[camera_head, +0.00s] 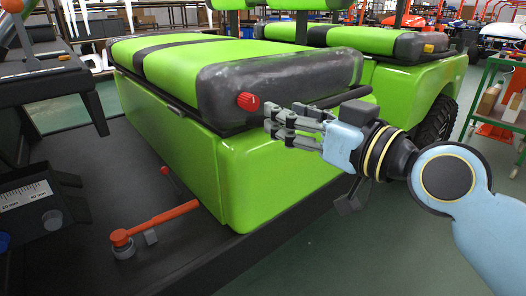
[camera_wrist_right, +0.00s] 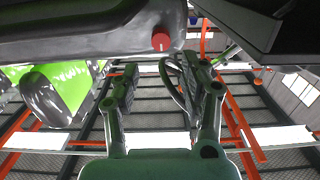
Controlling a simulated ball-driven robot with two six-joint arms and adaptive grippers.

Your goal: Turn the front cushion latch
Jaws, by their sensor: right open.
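The front cushion (camera_head: 276,83) is green and black and lies on the green seat base of the cart. Its latch is a red knob (camera_head: 248,102) on the black end of the cushion. My right gripper (camera_head: 272,117) is close to the knob, a little right of and below it in the head view, with its fingers pointing left. In the right wrist view the knob (camera_wrist_right: 160,42) shows just beyond the fingertips, and the gripper (camera_wrist_right: 158,70) is open with nothing between its fingers. The fingers look apart from the knob. My left gripper is not in view.
A black rail (camera_head: 343,97) runs along the seat base beside my right gripper. An orange-handled lever (camera_head: 160,222) stands on the dark cart floor below. The rear cushion (camera_head: 365,40) is behind. A green rack (camera_head: 497,105) stands at the right.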

